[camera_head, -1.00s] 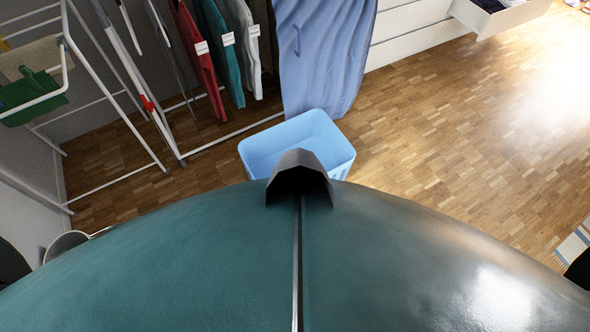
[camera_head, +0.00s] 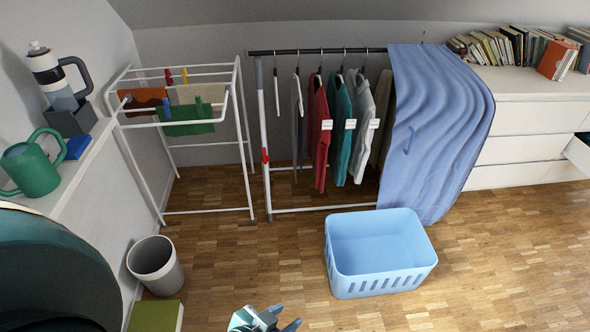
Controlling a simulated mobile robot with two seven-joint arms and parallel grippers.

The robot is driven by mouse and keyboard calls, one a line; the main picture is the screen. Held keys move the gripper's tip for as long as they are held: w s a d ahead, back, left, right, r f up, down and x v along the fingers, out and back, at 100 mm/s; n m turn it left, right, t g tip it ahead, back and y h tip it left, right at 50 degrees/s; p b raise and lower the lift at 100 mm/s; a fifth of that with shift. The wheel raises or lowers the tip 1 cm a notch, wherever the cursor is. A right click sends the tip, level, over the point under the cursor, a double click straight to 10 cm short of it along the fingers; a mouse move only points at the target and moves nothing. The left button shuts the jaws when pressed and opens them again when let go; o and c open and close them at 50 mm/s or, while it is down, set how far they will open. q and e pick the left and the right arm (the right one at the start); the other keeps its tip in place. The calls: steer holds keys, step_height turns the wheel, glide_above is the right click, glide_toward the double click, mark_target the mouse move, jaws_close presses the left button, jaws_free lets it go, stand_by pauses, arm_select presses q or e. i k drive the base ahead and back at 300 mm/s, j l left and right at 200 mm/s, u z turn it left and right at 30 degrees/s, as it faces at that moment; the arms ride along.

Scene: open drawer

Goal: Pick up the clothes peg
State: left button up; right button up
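Small pegs show on the white drying rack (camera_head: 247,128): a red peg (camera_head: 168,77) and a yellow peg (camera_head: 184,76) at the back, a blue peg (camera_head: 167,108) and a green peg (camera_head: 198,106) nearer. They sit on hanging cloths, including a green cloth (camera_head: 188,126). Which one is the task's peg I cannot tell. My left gripper (camera_head: 288,315) is at the bottom edge, low over the floor and far from the rack. Its two fingertips are apart, with nothing visible between them. My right gripper is out of view.
A blue basket (camera_head: 380,285) stands on the wooden floor before a clothes rail (camera_head: 320,50) and a blue sheet (camera_head: 440,110). A grey bin (camera_head: 155,265) and a green box (camera_head: 156,316) stand at left. Floor at bottom right is clear.

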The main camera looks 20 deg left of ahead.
mark_target(166, 103)
steer(key=u, duration=1.6)
steer(key=i+l, duration=0.1)
steer(key=i, duration=0.2)
steer(key=i+l, duration=0.1)
steer(key=i, duration=0.2)
